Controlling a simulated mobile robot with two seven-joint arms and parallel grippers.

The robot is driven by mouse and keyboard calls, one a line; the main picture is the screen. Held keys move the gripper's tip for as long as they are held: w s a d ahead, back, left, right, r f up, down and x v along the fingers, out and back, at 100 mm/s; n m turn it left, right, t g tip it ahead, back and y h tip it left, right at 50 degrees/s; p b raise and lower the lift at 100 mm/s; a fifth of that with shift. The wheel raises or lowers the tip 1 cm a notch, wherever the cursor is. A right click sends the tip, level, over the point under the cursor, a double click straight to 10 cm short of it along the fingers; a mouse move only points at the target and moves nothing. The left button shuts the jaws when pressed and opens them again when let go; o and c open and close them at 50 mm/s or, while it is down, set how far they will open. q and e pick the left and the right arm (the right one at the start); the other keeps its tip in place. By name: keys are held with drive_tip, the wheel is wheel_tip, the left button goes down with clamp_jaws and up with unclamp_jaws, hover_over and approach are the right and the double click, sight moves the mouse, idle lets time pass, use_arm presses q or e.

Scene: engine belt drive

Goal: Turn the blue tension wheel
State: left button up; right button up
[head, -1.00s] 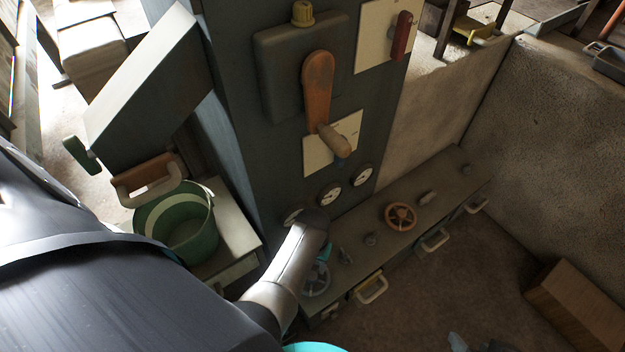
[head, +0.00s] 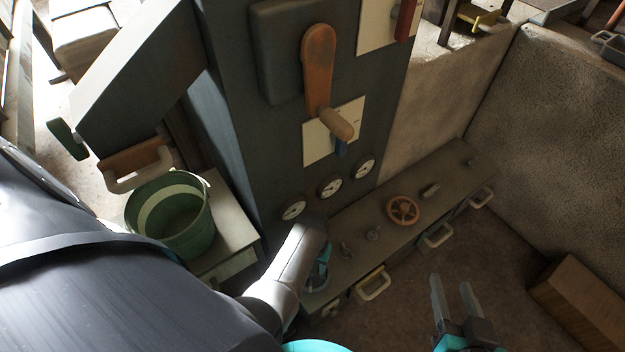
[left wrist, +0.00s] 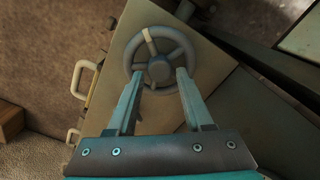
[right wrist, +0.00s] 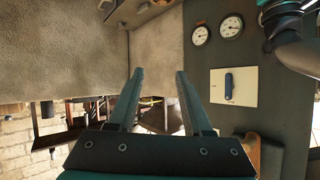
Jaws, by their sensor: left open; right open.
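The grey-blue tension wheel (left wrist: 158,68), a spoked handwheel with one pale mark on its rim, shows in the left wrist view on a bench top. My left gripper (left wrist: 158,74) is open, with its two fingers reaching over the near part of the wheel, one on each side of the hub. I cannot tell whether they touch it. In the head view my left wrist and gripper (head: 321,272) hide most of the wheel. My right gripper (head: 451,281) is open and empty, in front of the bench; it also shows in the right wrist view (right wrist: 160,72).
An orange handwheel (head: 403,210) and small knobs stand farther along the bench (head: 455,175). Drawer handles (head: 374,283) jut from its front. A tall panel carries an orange lever (head: 319,70) and gauges (head: 330,187). A green bucket (head: 170,215) stands left.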

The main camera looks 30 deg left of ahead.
use_arm(q)
drive_tip(key=shift+f+b, duration=0.35)
drive_tip(key=shift+f, duration=0.25)
use_arm(e)
drive_tip(key=shift+a+r+t+y, duration=0.4)
drive_tip(key=shift+a+t, duration=0.35)
drive_tip(key=shift+t, duration=0.15)
use_arm(q)
clamp_jaws()
